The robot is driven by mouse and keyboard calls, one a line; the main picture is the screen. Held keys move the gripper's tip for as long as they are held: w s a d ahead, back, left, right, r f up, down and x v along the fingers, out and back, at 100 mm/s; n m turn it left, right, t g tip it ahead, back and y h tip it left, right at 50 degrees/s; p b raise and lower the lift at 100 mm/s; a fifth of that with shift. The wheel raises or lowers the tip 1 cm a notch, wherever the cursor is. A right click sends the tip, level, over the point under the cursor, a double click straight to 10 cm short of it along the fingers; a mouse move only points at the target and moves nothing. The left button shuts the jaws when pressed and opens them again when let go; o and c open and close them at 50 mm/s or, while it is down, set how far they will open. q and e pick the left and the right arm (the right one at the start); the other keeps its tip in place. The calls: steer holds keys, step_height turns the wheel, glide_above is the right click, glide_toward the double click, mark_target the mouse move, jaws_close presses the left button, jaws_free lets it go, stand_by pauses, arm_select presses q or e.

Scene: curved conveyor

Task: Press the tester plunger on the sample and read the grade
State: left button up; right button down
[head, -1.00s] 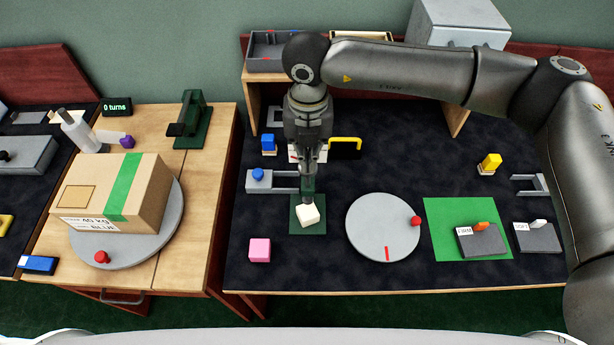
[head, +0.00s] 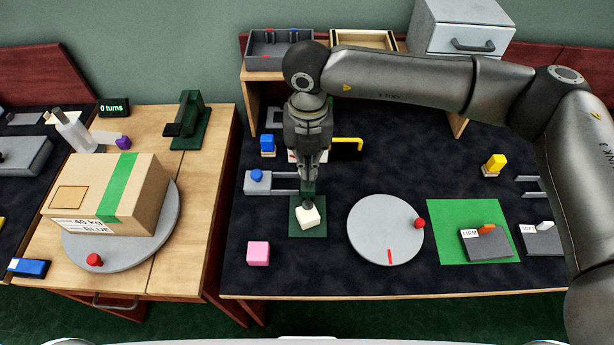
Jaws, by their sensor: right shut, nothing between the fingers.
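A cream sample cube (head: 309,219) sits on the dark green base of the tester (head: 297,230), near the middle of the dark table. A small dark plunger tip (head: 308,204) shows just above the cube; I cannot tell if it touches. My right gripper (head: 309,178) points down over the back of the tester, shut and empty, with its fingertips above the plunger. It hides much of the tester's upper part. A white panel with a red mark (head: 292,156) shows partly behind the gripper, and no grade can be read. My left gripper is not in view.
A pink cube (head: 258,253) lies left of the tester and a grey turntable (head: 375,250) with a red knob lies right. A green mat (head: 456,213) holds a grey block marked FIRM (head: 487,248). A carton (head: 140,195) stands on the left table.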

steer(key=shift+f+b, duration=1.7)
steer(key=shift+f, duration=0.2)
steer(key=shift+r+p, duration=1.9)
steer(key=shift+r, duration=2.6)
